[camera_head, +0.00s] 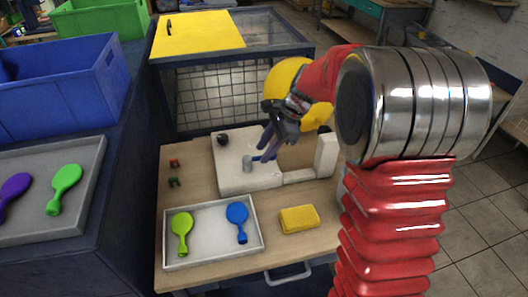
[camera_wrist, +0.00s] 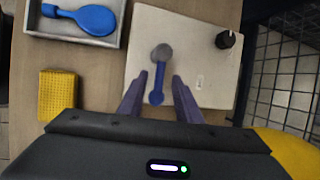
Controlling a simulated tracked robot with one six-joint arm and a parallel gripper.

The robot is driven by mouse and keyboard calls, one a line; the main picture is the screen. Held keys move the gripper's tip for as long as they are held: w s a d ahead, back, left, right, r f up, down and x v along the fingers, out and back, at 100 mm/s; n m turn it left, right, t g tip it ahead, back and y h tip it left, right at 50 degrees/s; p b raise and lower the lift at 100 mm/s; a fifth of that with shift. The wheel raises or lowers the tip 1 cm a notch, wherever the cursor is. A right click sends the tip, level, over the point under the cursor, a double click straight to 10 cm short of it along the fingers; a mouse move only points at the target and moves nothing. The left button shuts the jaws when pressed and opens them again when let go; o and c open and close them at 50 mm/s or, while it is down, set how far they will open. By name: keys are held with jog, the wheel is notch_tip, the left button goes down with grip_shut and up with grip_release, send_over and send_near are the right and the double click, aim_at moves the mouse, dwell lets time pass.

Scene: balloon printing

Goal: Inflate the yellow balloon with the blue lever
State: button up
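The blue lever (camera_wrist: 157,84) sits on a grey round pivot (camera_wrist: 162,53) on the white machine panel (camera_wrist: 199,35). It also shows in the head view (camera_head: 264,158), partly hidden by my fingers. My gripper (camera_wrist: 160,75) is open, with one purple finger on each side of the lever's free end and a gap visible on both sides. It hangs over the panel in the head view (camera_head: 265,151). A large round yellow shape (camera_head: 283,76), seemingly the yellow balloon, stands behind my gripper, partly hidden by my arm; yellow also shows at the lower right in the wrist view (camera_wrist: 290,150).
A black knob (camera_head: 223,139) sits on the panel. A grey tray (camera_head: 200,247) holds a green and a blue balloon, beside a yellow block (camera_head: 299,219). A wire-mesh cage (camera_head: 198,95) stands behind. Blue (camera_head: 60,95) and green (camera_head: 90,20) bins are at the left.

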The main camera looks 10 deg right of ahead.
jog(key=shift+x, duration=0.85)
jog(key=shift+c, duration=0.2)
grip_shut()
